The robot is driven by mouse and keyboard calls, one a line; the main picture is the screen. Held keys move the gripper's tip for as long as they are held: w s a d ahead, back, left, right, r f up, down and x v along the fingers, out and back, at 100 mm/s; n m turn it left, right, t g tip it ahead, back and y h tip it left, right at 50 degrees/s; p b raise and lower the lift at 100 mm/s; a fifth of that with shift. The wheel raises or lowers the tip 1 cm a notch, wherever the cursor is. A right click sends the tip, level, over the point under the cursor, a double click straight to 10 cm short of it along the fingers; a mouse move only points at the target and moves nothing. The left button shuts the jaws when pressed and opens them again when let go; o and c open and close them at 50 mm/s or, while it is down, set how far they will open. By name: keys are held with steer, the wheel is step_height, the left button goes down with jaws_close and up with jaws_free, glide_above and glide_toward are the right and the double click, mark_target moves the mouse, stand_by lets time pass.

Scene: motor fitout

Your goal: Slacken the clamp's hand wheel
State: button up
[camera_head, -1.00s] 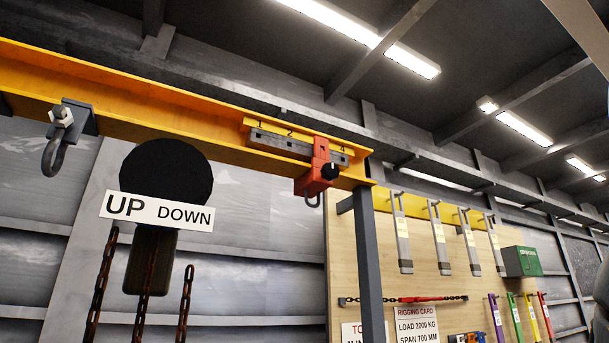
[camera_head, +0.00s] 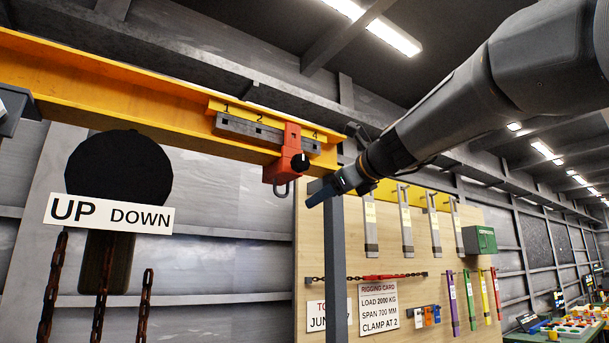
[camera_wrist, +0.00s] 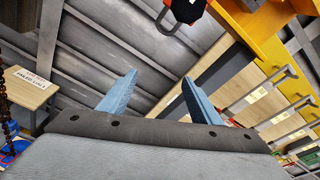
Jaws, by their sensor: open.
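A red clamp (camera_head: 289,150) hangs on the yellow beam (camera_head: 170,120), over the numbered grey bar (camera_head: 262,132), between the marks 2 and 4. Its black hand wheel (camera_head: 299,163) is on the side facing me, and a shackle hangs below it. My gripper (camera_head: 314,193) is just below and to the right of the clamp, near the beam's end, apart from the hand wheel. In the wrist view its two blue fingers (camera_wrist: 160,95) are spread with nothing between them. There the clamp's red body (camera_wrist: 186,8) and dark shackle show at the top edge.
A grey post (camera_head: 336,265) stands under the beam's end, close behind my gripper. A rigging card (camera_head: 379,305) reads "CLAMP AT 2". Strops hang on the board at the right. A chain hoist (camera_head: 118,180) with an UP/DOWN sign is at the left.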

steer(key=m+t+y, duration=0.1)
steer(key=m+y, duration=0.1)
glide_toward(302, 160)
steer(key=w, duration=0.1)
steer(key=p+x, duration=0.4)
steer(key=x, duration=0.4)
steer(key=shift+a, duration=0.25)
steer(key=c, duration=1)
steer(key=shift+c, duration=0.2)
